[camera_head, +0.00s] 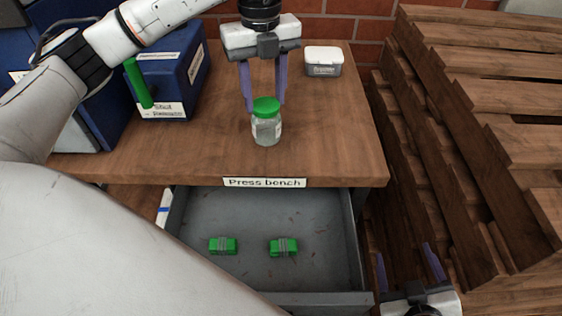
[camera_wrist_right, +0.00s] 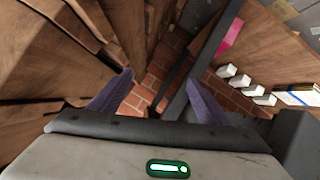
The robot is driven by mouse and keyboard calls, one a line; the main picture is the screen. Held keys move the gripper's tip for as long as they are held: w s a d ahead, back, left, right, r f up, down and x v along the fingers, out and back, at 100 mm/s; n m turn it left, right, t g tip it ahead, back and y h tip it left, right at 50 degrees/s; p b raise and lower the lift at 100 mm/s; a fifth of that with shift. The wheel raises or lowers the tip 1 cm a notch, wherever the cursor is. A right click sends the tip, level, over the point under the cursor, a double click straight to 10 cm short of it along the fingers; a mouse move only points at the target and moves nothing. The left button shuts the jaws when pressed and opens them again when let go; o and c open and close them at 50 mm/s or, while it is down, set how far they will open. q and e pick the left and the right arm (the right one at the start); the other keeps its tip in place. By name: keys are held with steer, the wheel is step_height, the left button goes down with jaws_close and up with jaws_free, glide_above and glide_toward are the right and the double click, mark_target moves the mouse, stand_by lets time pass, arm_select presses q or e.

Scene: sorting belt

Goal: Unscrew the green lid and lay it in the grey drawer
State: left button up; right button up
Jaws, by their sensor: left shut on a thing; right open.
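A clear glass jar (camera_head: 267,130) stands upright on the bench, with its green lid (camera_head: 265,105) on top. My left gripper (camera_head: 264,104) comes down from above, with its two purple fingers at either side of the lid, shut on it. The grey drawer (camera_head: 256,213) under the bench is pulled open. In it lie two green bundles (camera_head: 223,246) (camera_head: 284,247) with grey bands. My right gripper (camera_head: 410,262) is open and empty at the lower right, beside the drawer; its fingers also show in the right wrist view (camera_wrist_right: 158,95).
A label on the bench edge reads "Press bench" (camera_head: 265,182). A white-lidded container (camera_head: 323,62) stands behind the jar. A blue box with a green handle (camera_head: 172,75) stands at the left. Stacked wooden pallets (camera_head: 480,130) fill the right side.

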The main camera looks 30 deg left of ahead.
mark_target(269, 129)
steer(key=w+a+r+n+t+y, duration=0.2)
steer(key=w+a+r+n, duration=0.4)
steer(key=r, duration=0.3)
steer(key=w+a+r+n+t+y, duration=0.15)
steer(key=w+a+r+n, duration=0.25)
steer(key=w+r+n, duration=0.4)
steer(key=s+a+n, duration=0.2)
steer(key=a+n, duration=0.1)
steer(key=s+a+n+y, duration=0.1)
steer(key=s+a+n, duration=0.2)
steer(key=s+a+r+n+y, duration=0.1)
steer(key=s+a+n, duration=0.1)
steer(key=a+n, duration=0.1)
steer(key=shift+s+a+g, duration=0.25)
steer(key=shift+s+a, duration=0.05)
steer(key=shift+s, duration=0.1)
steer(key=s+a+n+g+y, duration=0.2)
steer(key=s+a+n+y, duration=0.1)
steer(key=s+a+n, duration=0.7)
steer(key=w+a+n, duration=0.1)
steer(key=w+a, duration=0.3)
steer(key=w, duration=0.1)
steer(key=w+a+f+n, duration=0.1)
steer(key=w+a, duration=0.1)
steer(key=a, duration=0.1)
steer(key=shift+w+n, duration=0.3)
